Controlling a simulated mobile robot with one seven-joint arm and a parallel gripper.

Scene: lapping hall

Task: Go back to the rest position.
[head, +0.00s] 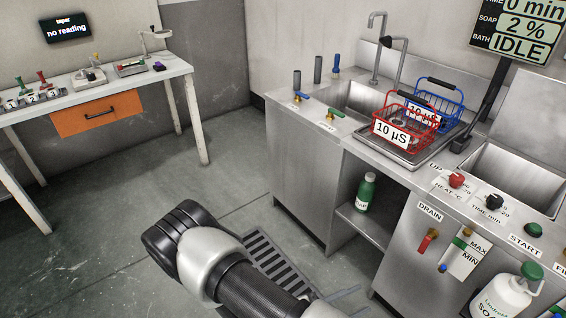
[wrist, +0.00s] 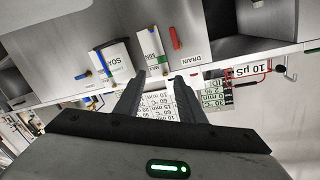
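My gripper (wrist: 160,76) shows in the wrist view with its two dark fingers apart. No object is visible between them; white printed labels show beyond the gap. In the head view my arm (head: 215,262) reaches across the lower middle, in front of the steel bench, and its gripper end is not clearly visible there. The wrist view looks at the bench front upside down, with the drain lever (wrist: 175,38) beyond the fingertips.
The steel wash bench (head: 300,160) fills the right. A red basket (head: 405,122) and a blue basket (head: 447,105) stand on it. A green bottle (head: 366,192) is on the shelf below. A white table (head: 150,75) with an orange drawer stands left.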

